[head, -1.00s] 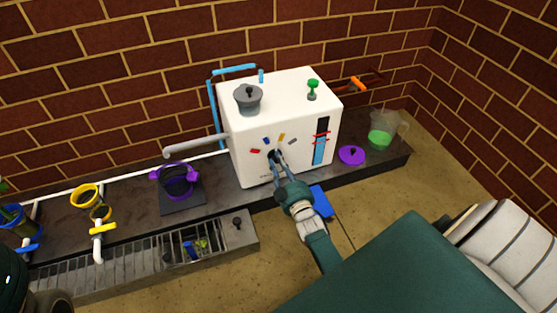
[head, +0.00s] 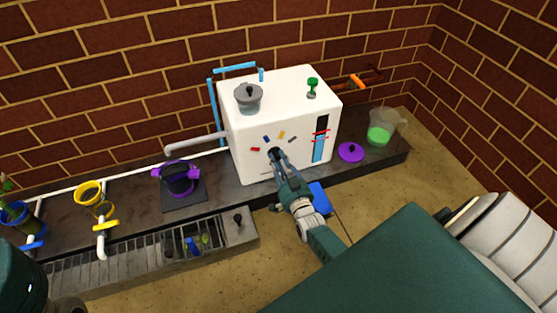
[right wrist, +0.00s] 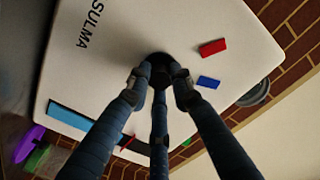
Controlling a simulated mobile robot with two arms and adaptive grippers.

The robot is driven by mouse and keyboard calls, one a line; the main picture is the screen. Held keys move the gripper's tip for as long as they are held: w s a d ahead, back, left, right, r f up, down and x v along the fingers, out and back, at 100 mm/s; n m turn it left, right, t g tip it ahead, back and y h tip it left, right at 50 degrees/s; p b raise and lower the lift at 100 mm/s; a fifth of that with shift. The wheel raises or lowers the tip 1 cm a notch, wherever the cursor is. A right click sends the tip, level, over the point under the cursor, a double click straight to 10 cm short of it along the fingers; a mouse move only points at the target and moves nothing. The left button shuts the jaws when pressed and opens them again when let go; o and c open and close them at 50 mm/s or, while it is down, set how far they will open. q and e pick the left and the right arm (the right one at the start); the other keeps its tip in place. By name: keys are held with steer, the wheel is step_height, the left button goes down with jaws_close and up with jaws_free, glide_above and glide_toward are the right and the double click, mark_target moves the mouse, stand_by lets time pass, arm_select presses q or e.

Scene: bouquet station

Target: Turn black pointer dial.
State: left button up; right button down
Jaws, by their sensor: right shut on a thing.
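The black pointer dial (head: 274,153) is on the front face of the white box-shaped machine (head: 255,172). Colored marks sit around it, including a red mark (head: 255,149) and a blue mark (head: 266,139). My right gripper (head: 277,158) reaches up from below and is shut on the dial, covering most of it. In the right wrist view the fingers close around the dark dial (right wrist: 160,62), so its pointer direction cannot be told. My left gripper is not in view; only a dark part of my body shows at the lower left.
A grey lidded pot (head: 248,101) and a green knob (head: 312,88) are on top of the machine. A purple lid (head: 351,152) and a jug with green liquid (head: 380,132) are at right. A drain grate (head: 125,255) lies in front.

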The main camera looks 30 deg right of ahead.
steer(key=shift+m, duration=0.6)
steer(key=c, duration=1.5)
jaws_free()
steer(key=shift+c, duration=0.2)
steer(key=v, duration=1.2)
